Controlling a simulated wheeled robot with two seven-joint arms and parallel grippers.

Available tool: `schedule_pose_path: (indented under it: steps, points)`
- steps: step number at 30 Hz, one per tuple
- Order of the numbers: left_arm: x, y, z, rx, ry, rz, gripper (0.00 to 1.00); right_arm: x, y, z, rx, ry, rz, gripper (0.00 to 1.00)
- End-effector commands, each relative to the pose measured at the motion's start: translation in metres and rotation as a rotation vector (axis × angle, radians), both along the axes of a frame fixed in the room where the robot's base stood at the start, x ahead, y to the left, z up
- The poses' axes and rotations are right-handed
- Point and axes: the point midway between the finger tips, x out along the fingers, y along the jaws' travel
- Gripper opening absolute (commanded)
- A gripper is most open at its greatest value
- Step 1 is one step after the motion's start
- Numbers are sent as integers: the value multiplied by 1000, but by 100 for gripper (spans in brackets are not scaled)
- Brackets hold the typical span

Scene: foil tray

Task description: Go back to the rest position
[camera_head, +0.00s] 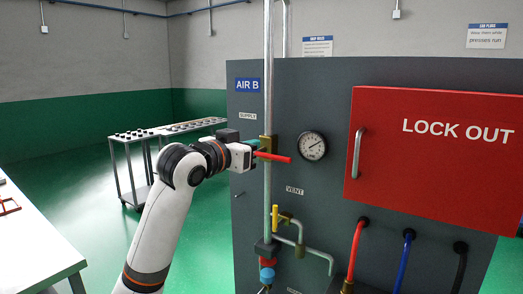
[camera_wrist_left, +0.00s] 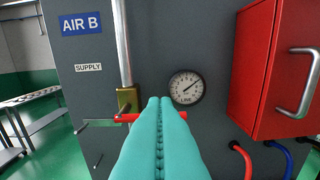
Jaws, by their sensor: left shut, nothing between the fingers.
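My left gripper (camera_head: 256,144) is raised in front of the grey panel, next to the SUPPLY valve. Its teal fingers (camera_wrist_left: 160,105) are pressed together with nothing between them. The red valve handle (camera_head: 275,157) lies about crosswise to the vertical pipe. In the left wrist view the red handle (camera_wrist_left: 124,118) shows on both sides of the fingertips, which hide its middle; I cannot tell whether they touch it. The brass valve body (camera_wrist_left: 128,98) sits on the pipe. My right gripper is in neither view.
A round gauge (camera_head: 312,146) is close right of the valve. A yellow VENT handle (camera_head: 275,218) stands upright below. A red LOCK OUT box (camera_head: 440,155) juts out at right, above hanging hoses (camera_head: 405,262). A white table (camera_head: 35,245) is at left; a trolley (camera_head: 128,165) stands behind.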

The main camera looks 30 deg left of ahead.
Motion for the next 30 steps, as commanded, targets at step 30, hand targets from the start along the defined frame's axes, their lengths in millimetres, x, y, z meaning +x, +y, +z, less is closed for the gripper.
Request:
schedule_pose_path:
  steps: [30]
  points:
    - [26, 11, -71, -45, 114, 23, 0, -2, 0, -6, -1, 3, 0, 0]
